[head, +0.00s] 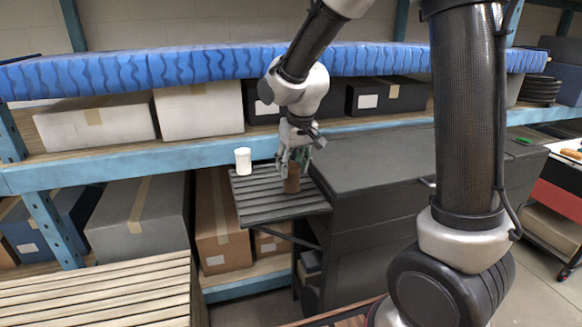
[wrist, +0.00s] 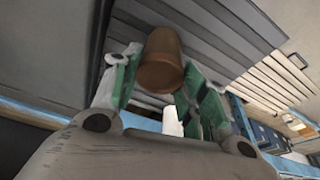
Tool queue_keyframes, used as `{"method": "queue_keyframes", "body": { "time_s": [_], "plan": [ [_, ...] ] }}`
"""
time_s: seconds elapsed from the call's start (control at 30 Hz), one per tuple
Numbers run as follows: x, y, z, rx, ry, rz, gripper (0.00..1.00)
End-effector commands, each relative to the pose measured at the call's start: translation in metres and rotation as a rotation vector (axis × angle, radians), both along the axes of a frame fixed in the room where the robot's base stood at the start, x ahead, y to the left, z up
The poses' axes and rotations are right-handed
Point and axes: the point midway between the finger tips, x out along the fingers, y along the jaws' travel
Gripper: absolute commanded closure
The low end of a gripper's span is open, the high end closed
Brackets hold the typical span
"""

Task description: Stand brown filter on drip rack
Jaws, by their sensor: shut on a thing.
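The brown filter (head: 292,181) is a short brown cylinder, upright at the right part of the dark slatted drip rack (head: 258,213). My gripper (head: 293,163) comes down from above and is shut on it. In the wrist view, the filter (wrist: 162,62) sits between the green finger pads of my gripper (wrist: 157,86), with the rack's slats (wrist: 265,80) behind. I cannot tell whether the filter's base touches the slats.
A white cylinder (head: 243,161) stands at the rack's back left; it also shows in the wrist view (wrist: 172,122). A dark cabinet top (head: 375,160) adjoins the rack on the right. A blue shelf beam (head: 130,171) runs behind. The rack's front left is bare.

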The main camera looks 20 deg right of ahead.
Motion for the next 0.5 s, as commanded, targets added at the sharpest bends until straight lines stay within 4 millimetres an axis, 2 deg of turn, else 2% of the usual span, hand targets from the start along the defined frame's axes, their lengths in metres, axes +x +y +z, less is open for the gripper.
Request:
{"method": "queue_keyframes", "body": {
  "time_s": [0.1, 0.43, 0.47, 0.5],
  "plan": [
    [-0.0001, 0.0, -0.0081, 0.0, 0.0, 0.0, 0.81],
    [-0.0001, 0.0, -0.0108, 0.0, 0.0, 0.001, 0.81],
    [0.0001, 0.0, -0.0107, 0.0, -0.001, 0.001, 0.53],
    [0.0001, 0.0, -0.0105, 0.0, -0.001, 0.001, 0.46]
  ]
}}
